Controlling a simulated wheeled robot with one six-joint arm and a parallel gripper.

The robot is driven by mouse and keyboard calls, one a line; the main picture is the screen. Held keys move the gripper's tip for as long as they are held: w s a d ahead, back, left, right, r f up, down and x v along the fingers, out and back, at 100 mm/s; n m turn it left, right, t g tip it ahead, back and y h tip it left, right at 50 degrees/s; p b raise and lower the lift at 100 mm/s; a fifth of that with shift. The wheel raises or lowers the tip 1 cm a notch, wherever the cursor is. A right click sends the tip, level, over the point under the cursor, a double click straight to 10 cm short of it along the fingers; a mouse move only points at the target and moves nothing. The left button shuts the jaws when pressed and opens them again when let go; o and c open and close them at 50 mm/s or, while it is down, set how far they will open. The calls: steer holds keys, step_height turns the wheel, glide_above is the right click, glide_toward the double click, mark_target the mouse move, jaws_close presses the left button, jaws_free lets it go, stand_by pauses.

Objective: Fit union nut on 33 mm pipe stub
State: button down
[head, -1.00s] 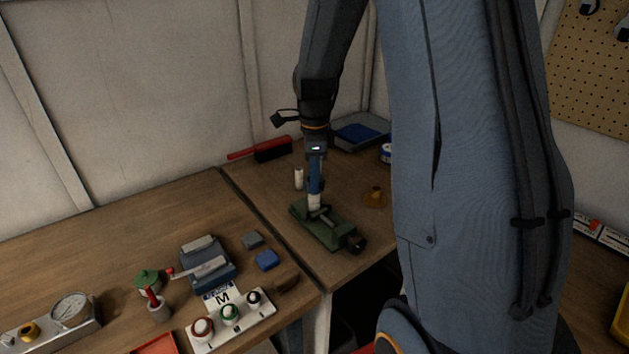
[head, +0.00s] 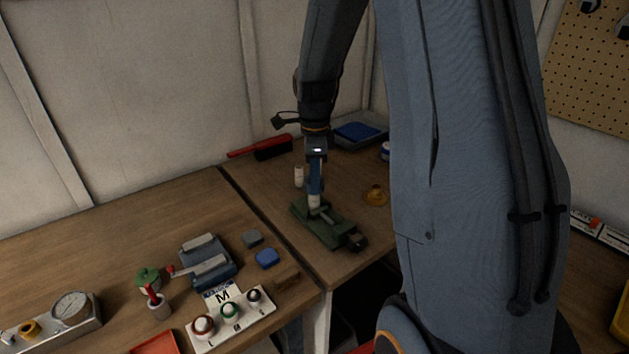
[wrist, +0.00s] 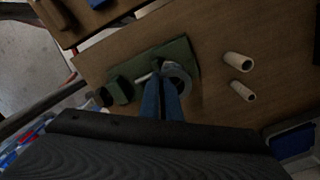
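My gripper (head: 315,192) points down over a green vise (head: 330,226) on the far bench. Its blue fingers (wrist: 164,98) reach a pale upright cylinder (head: 314,203) standing at the vise, apparently the pipe stub. In the wrist view a grey ring (wrist: 180,72) shows at the fingertips; it may be the union nut or the stub's rim. The fingers lie close together with a narrow gap, and they hide part of the ring. I cannot tell whether they clamp it or whether it sits around the stub.
Two cream cylinders (wrist: 237,62) (wrist: 242,91) lie or stand right of the vise in the wrist view. An amber fitting (head: 375,195) is right of it in the head view. A blue-lined tray (head: 359,133) and red-handled brush (head: 262,149) are behind. The near bench holds several fixtures.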

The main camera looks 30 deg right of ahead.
steer(key=shift+f, duration=0.4)
steer(key=c, duration=1.9)
jaws_free()
steer(key=shift+r+b, duration=1.25)
steer(key=shift+r, duration=2.65)
